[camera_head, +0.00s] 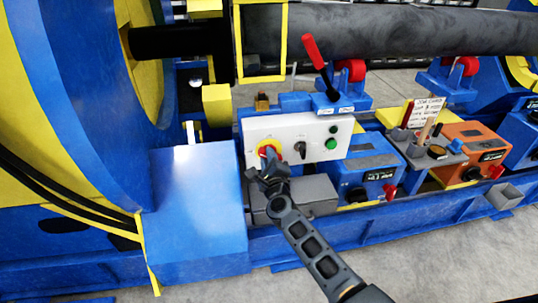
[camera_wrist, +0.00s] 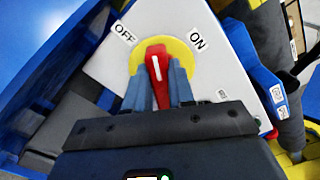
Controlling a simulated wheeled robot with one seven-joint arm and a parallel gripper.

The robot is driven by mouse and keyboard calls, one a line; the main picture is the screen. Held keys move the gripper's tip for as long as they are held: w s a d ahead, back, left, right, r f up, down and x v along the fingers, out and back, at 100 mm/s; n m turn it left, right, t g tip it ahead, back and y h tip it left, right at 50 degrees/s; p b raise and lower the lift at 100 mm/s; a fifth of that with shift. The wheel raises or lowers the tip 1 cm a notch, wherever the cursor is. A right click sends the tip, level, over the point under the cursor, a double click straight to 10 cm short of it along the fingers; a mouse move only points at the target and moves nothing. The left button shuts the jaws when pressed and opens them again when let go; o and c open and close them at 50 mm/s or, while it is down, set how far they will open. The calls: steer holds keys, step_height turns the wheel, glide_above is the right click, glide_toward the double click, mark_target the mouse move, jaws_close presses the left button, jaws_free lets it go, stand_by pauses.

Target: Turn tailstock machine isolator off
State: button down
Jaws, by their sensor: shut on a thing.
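The isolator is a red handle (camera_wrist: 154,62) on a yellow disc (camera_wrist: 186,52), set in a white panel (camera_wrist: 205,22). An OFF label (camera_wrist: 124,33) is at the disc's upper left and an ON label (camera_wrist: 196,41) at its upper right. The handle's white line points up the picture, between the two labels. In the head view the yellow disc (camera_head: 262,148) is at the left of the white panel (camera_head: 318,127). My gripper (camera_head: 269,166) is in front of it. In the wrist view my gripper's fingers (camera_wrist: 158,78) are on both sides of the handle, shut on it, hiding its lower part.
A black switch (camera_head: 300,148) and a green button (camera_head: 331,144) are right of the isolator. A red-knobbed lever (camera_head: 316,55) rises behind the panel. A grey box (camera_head: 310,193) sits below, and a blue housing (camera_head: 195,215) stands left. Blue (camera_head: 373,168) and orange (camera_head: 470,148) boxes are at right.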

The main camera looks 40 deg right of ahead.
steer(key=n+p, duration=0.1)
steer(key=n, duration=0.5)
steer(key=shift+w+a+f+p, duration=0.1)
steer(key=shift+w+p, duration=0.1)
steer(key=shift+p, duration=0.2)
steer(key=shift+n, duration=0.3)
steer(key=c, duration=1)
jaws_free()
steer(key=shift+f, duration=0.2)
steer(key=shift+o, duration=0.2)
steer(key=shift+s, duration=0.15)
steer(key=p+v, duration=0.1)
steer(key=v, duration=0.6)
steer(key=shift+s+a, duration=0.2)
steer(key=shift+s, duration=0.05)
